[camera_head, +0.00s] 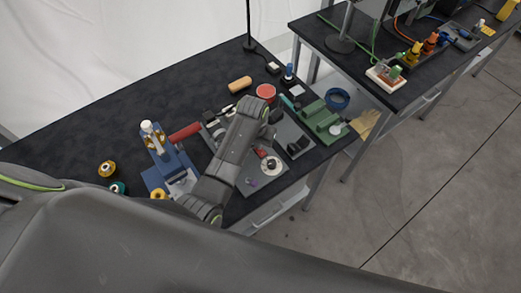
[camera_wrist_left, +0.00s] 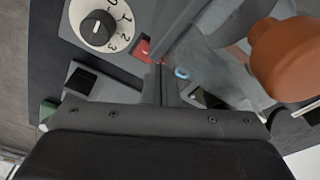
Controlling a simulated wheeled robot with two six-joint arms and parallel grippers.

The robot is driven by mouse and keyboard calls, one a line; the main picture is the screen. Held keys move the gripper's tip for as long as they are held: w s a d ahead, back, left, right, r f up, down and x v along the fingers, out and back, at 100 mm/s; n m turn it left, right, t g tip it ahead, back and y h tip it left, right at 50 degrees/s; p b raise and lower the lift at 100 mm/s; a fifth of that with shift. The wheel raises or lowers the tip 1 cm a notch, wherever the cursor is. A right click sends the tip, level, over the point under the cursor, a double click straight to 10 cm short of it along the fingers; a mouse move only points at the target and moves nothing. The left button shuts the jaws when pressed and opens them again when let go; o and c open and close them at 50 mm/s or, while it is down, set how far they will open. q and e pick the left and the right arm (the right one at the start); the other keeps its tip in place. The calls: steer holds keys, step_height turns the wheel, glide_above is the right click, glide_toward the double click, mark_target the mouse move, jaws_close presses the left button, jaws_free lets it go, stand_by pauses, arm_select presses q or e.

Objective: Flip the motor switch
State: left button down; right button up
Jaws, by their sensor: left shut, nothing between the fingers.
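A small red switch (camera_wrist_left: 142,50) sits on a grey panel, just left of my left gripper's fingertips in the wrist view. What looks like the same red part (camera_head: 260,153) shows in the head view beside the arm. My left gripper (camera_wrist_left: 160,72) is shut and empty; I cannot tell whether it touches the switch. In the head view my left arm reaches over the panel and hides part of it. A white dial with a black knob (camera_wrist_left: 97,27), marked 0 to 3, is left of the switch; it shows in the head view too (camera_head: 271,165). My right gripper is out of view.
A black square part (camera_wrist_left: 82,80) is near the dial. An orange rounded object (camera_wrist_left: 284,58) is close on the right. A blue machine (camera_head: 168,162), a red cylinder (camera_head: 185,132) and a green block (camera_head: 322,120) stand on the black table (camera_head: 90,130).

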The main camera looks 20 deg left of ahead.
arm_select(q)
steer(key=shift+f, duration=0.45)
steer(key=shift+r, duration=0.1)
step_height(320, 180, up, 3)
steer(key=shift+f+p, duration=0.2)
steer(key=shift+p, duration=0.85)
steer(key=shift+r, duration=2.2)
